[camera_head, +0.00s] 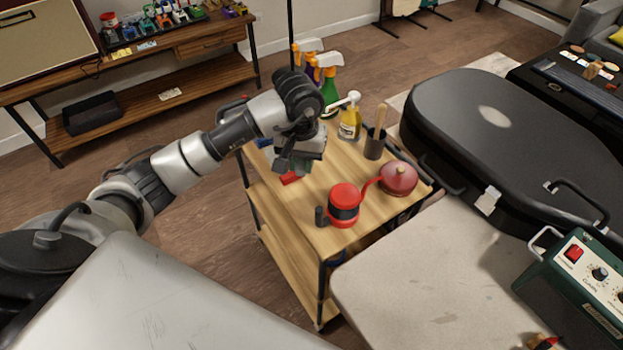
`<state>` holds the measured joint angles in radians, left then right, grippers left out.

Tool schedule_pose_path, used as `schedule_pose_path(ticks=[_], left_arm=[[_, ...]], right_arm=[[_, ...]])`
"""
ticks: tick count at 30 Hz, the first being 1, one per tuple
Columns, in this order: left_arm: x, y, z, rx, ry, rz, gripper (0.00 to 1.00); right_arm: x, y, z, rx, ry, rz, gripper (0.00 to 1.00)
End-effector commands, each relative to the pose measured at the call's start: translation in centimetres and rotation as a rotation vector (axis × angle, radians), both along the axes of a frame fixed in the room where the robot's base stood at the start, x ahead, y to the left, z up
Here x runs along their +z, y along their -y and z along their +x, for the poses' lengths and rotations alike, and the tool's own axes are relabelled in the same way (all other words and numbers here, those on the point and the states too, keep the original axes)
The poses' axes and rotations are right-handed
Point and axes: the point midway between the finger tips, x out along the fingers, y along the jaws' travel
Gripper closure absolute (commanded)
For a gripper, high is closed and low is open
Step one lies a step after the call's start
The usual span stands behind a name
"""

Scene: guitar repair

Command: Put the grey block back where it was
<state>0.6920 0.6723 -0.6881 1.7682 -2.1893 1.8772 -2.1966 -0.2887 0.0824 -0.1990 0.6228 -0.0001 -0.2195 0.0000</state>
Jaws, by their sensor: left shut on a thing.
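My left arm reaches in from the left over the wooden cart (318,243). My left gripper (293,161) points down above the cart's far left part and is shut on a grey block (313,149). The block is partly covered by the fingers. I cannot tell whether it touches the things below it. My right gripper is not in view.
A red item (290,178) lies just below the gripper. Spray bottles (328,84), a yellow pump bottle (350,122), a dark cup (374,145), a red-and-black can (343,204) and a red round pot (398,178) crowd the cart. A black guitar case (515,130) stands to the right.

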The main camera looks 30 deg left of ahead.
Motion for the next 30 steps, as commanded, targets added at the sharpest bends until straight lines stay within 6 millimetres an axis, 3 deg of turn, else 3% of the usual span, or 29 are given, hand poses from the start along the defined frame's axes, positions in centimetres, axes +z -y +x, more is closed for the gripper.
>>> schedule_pose_path(ticks=[9, 15, 21, 30], left_arm=[[-5.1, 0.0, 0.0, 0.004, -0.006, 0.000, 1.00], [-6.6, -0.1, 0.0, 0.004, -0.003, 0.000, 1.00], [-9.4, 0.0, 0.0, 0.004, -0.004, -0.001, 1.00], [-9.8, -0.1, 0.1, 0.002, 0.000, 0.002, 1.00]], right_arm=[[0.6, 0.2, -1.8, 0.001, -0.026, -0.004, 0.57], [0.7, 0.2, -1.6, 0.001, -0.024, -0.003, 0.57], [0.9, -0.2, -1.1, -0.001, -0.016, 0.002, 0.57], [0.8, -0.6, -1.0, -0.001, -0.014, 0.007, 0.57]])
